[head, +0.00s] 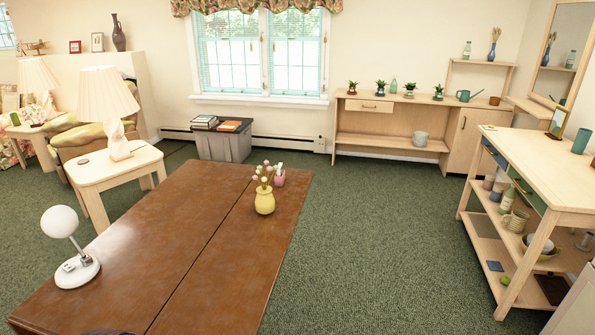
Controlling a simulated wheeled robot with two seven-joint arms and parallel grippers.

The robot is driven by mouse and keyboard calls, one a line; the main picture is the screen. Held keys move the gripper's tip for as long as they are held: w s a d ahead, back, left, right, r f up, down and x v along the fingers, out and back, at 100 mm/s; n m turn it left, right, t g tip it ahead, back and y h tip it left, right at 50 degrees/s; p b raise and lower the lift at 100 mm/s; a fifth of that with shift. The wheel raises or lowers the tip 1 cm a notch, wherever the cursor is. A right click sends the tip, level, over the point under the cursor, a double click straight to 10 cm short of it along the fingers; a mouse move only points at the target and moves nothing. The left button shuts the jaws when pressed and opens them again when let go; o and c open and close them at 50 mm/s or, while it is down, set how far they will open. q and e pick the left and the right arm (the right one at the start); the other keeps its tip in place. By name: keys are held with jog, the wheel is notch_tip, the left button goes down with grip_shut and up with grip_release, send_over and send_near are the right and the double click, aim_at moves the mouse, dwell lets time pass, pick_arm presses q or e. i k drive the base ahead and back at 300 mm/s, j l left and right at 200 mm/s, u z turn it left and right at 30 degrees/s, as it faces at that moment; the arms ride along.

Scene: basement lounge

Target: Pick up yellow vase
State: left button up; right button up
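A yellow vase (265,201) stands upright on the brown wooden table (185,240), near the table's far right end. It holds several stems with pale pink and white flower heads. A pink cup (279,178) with something white in it stands just behind and to the right of the vase. Neither of my grippers shows in the head view.
A white globe lamp (66,248) stands on the table's left part. A side table (108,176) with a lamp is to the left. A wooden shelf unit (556,178) stands at the right. Green carpet (375,220) right of the table is clear.

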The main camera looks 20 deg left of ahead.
aim_at(265, 201)
jog(key=i+u, duration=0.15)
jog(key=i, duration=0.5)
jog(key=i+l+u, duration=0.1)
jog(key=i, duration=0.5)
jog(key=i+u, duration=0.25)
jog(key=u, duration=0.15)
jog(key=i+u, duration=0.4)
jog(key=i+l+u, duration=0.1)
jog(key=u, duration=0.3)
jog(key=i+u, duration=0.2)
jog(key=u, duration=0.15)
jog(key=i+u, duration=0.3)
jog(key=i+l+u, duration=0.1)
jog(key=u, duration=0.25)
